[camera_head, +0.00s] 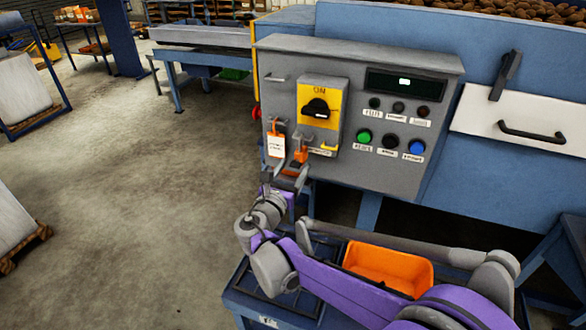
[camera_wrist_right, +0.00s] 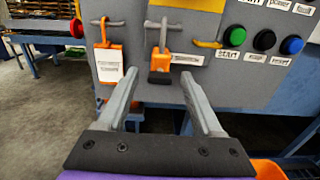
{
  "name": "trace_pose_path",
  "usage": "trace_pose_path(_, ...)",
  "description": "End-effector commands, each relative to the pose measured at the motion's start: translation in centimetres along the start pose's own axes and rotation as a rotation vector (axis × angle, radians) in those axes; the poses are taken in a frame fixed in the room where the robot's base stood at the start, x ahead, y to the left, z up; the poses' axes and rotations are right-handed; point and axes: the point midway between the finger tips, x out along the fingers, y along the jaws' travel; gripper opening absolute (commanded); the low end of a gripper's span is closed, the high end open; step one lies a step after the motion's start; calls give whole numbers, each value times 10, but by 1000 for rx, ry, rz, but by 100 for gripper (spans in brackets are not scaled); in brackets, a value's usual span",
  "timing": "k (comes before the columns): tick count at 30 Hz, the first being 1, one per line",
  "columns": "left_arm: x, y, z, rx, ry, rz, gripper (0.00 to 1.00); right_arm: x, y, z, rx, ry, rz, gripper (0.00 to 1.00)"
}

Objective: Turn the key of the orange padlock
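The orange padlock (camera_head: 300,154) hangs from a hasp below the yellow switch plate (camera_head: 310,98) on the grey control box. In the right wrist view the orange padlock (camera_wrist_right: 160,63) hangs ahead, between the finger lines, with a dark part at its lower end. I cannot make out a separate key. My right gripper (camera_head: 287,174) is just below and in front of the padlock. In the wrist view its two fingers (camera_wrist_right: 158,84) are spread apart with nothing between them. My left gripper is not in view.
An orange hook with a white tag (camera_head: 276,143) hangs left of the padlock, and a yellow hook (camera_wrist_right: 207,43) sits to its right. Green, black and blue buttons (camera_head: 390,142) are further right. An orange bin (camera_head: 388,264) stands below. Open floor lies left.

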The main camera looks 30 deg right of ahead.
Motion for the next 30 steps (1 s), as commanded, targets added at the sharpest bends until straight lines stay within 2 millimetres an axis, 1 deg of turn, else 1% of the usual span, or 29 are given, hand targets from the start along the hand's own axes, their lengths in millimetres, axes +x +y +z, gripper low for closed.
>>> trace_pose_path(1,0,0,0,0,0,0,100,0,0,0,0,0,0,58)
trace_pose_path(5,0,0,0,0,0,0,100,0,0,0,0,0,0,35)
trace_pose_path(6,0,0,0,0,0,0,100,0,0,0,0,0,0,28)
trace_pose_path(8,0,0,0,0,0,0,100,0,0,0,0,0,0,17)
trace_pose_path(9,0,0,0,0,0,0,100,0,0,0,0,0,0,10)
trace_pose_path(11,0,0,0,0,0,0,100,0,0,0,0,0,0,0)
trace_pose_path(22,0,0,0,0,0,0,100,0,0,0,27,0,0,0)
trace_pose_path(26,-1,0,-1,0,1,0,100,0,0,0,78,0,0,0)
trace_pose_path(30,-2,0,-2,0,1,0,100,0,0,0,169,0,0,0)
